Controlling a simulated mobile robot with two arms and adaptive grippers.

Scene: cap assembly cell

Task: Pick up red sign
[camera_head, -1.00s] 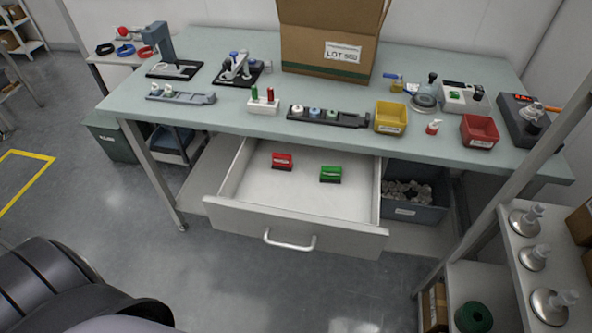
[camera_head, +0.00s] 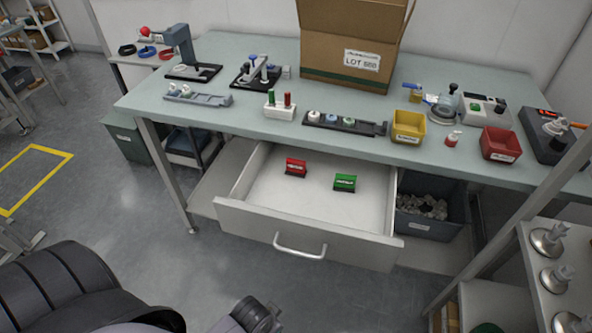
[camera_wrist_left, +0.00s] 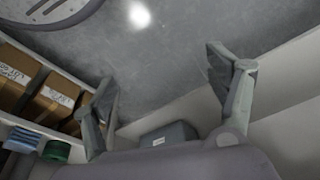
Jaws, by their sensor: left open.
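The red sign (camera_head: 296,167) stands in the open drawer (camera_head: 310,244) under the workbench, in the head view. A green sign (camera_head: 345,182) stands to its right in the same drawer, apart from it. My left gripper (camera_wrist_left: 164,90) shows in the left wrist view with its fingers wide apart and nothing between them. It faces the floor and shelf boxes, and neither sign is in that view. In the head view my dark arm parts show at the bottom left, well short of the drawer. My right gripper is not in view.
The workbench (camera_head: 240,115) above the drawer carries a large cardboard box (camera_head: 345,50), a yellow bin (camera_head: 408,126), a red bin (camera_head: 500,144) and small fixtures. A dark bin (camera_head: 430,232) sits right of the drawer. A shelf rack stands at the right. The floor before the drawer is clear.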

